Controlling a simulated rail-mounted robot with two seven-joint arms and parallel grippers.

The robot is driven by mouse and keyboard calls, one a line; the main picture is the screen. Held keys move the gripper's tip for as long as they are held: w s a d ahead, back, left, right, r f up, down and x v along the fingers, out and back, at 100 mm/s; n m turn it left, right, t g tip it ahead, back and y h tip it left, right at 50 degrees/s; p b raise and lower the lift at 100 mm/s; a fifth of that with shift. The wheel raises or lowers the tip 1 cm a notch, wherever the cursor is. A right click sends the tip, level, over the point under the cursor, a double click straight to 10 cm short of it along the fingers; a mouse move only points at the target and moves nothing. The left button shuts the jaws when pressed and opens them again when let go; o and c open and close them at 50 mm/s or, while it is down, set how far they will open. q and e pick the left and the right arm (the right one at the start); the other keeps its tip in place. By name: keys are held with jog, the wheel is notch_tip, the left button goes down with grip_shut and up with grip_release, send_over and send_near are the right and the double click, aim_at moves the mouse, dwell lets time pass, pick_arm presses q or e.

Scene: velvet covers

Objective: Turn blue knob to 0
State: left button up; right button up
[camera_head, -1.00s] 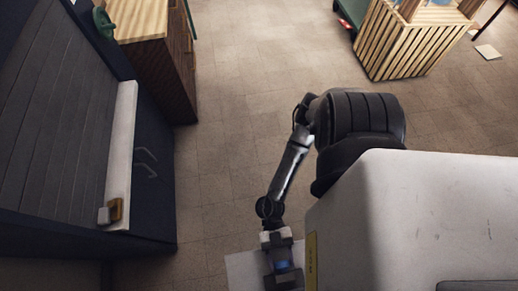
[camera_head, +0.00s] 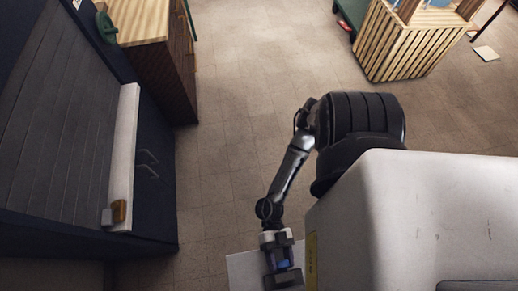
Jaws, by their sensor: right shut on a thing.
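My right arm reaches down to the bottom edge of the view. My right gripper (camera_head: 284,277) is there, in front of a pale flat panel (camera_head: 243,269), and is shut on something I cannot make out. A bluish-violet patch (camera_head: 278,264) shows at the gripper's wrist; I cannot tell whether it belongs to the gripper. The blue knob cannot be picked out, and no dial marks or 0 are readable. My left gripper is not in view.
A dark cabinet with a white ledge (camera_head: 124,150) stands at the left, with a small orange-brown block (camera_head: 119,211) on the ledge. A wooden cabinet (camera_head: 151,60) is behind it. A slatted wooden crate (camera_head: 405,45) stands at the back right. The floor (camera_head: 235,110) between is clear.

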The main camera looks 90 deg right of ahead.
dwell(0.4)
jog(key=o, duration=0.9)
jog(key=shift+b+v, duration=0.7)
jog(key=shift+v, duration=6.25)
jog(key=shift+r, duration=0.1)
